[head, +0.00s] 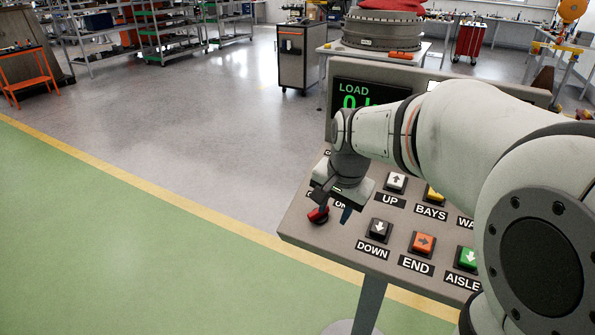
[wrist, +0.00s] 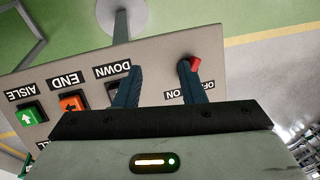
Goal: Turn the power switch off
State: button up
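The power switch is a small red knob (head: 318,214) at the left front corner of the sloping control panel (head: 315,235). Its label is partly covered by my gripper (head: 333,208) in the head view. In the wrist view the red knob (wrist: 195,63) shows at the tip of the right-hand finger, beside the ON and OFF lettering. My gripper (wrist: 161,69) is open there, with bare panel between its fingers. The knob is not between them. I cannot tell whether the finger touches it. Which way the switch points is unclear.
The floor left of the panel is clear.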

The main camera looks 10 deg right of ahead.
jog(key=w+f+m, duration=0.4)
jog(key=w+m, duration=0.2)
jog(key=w, duration=0.5)
jog(key=x, duration=0.8)
jog(key=shift+d, duration=0.1)
grip_shut()
